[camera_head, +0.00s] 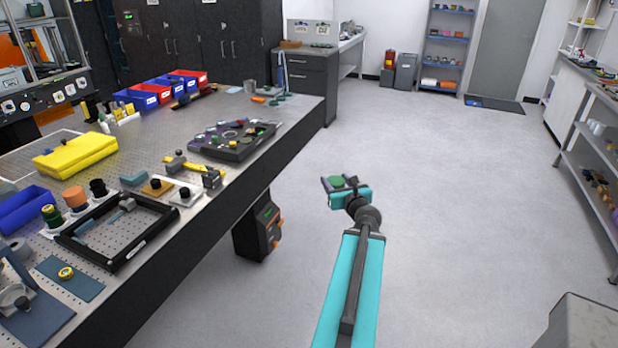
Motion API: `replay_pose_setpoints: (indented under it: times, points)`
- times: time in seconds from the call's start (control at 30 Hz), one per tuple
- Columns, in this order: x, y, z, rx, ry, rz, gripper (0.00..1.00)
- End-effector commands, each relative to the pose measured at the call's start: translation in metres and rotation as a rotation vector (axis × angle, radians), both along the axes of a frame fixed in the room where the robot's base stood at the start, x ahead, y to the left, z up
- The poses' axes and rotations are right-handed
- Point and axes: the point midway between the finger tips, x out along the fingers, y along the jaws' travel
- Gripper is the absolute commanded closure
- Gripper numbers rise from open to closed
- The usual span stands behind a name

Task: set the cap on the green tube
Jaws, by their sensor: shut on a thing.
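My gripper (338,184) is over the open floor to the right of the bench. It is shut on a small round green piece, which looks like the cap (337,182). The cap is well apart from the bench. A short dark green tube with a yellowish band (51,216) stands upright at the left of the bench, in a row with an orange one (75,198) and a black one (98,188). The view is too small to show its top clearly.
The perforated metal bench (230,108) fills the left. A black frame (128,252), a yellow case (80,155), a dark tray of small parts (232,139) and blue and red bins (170,88) crowd it. The grey floor (450,200) around my arm is clear.

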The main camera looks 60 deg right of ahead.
Motion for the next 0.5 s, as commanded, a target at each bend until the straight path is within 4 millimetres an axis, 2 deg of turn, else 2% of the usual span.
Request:
replay_pose_setpoints:
  times: [0.03, 0.2, 0.5]
  points:
    - [0.016, 0.010, -0.001, 0.001, 0.002, 0.036, 0.71]
    - [0.068, 0.051, -0.004, 0.002, 0.006, 0.170, 0.71]
    - [0.150, 0.135, -0.010, 0.004, 0.014, 0.415, 0.71]
